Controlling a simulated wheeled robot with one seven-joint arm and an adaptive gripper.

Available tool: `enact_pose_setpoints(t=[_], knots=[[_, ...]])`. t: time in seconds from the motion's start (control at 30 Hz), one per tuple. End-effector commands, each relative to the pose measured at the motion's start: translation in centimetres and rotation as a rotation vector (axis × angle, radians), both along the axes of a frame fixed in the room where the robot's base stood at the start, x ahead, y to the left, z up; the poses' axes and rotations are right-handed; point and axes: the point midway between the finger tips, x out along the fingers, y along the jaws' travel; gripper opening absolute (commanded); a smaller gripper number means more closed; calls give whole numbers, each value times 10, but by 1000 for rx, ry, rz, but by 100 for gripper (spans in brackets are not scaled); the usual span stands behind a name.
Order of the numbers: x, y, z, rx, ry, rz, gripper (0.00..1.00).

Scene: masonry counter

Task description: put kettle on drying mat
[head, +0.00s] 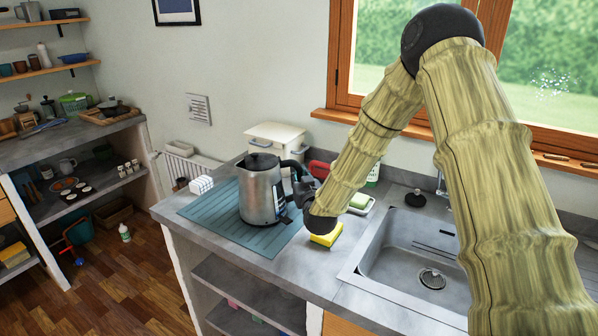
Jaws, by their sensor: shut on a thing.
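The kettle (259,190) is a steel jug with a black lid and a black handle on its right side. It is upright over the blue-grey drying mat (207,212), within the mat's outline, and its base looks to be on or very close to the mat. My gripper (296,190) comes from the right and is shut on the kettle at its handle side. The fingertips are small and partly hidden by the kettle and my wrist.
A white and grey block (201,185) sits at the mat's left edge. A cream bin (274,138) stands behind the kettle. A yellow sponge (326,235) lies right of the mat, before the sink (412,264). The counter's front edge is close to the mat.

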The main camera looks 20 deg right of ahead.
Motion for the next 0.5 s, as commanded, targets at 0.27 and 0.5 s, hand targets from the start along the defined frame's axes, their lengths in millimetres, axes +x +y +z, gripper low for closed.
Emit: enact_pose_setpoints(t=[0.27,0.5], knots=[[1,0,2,2,-6,0,0],[0,0,-3,0,1,0,36]])
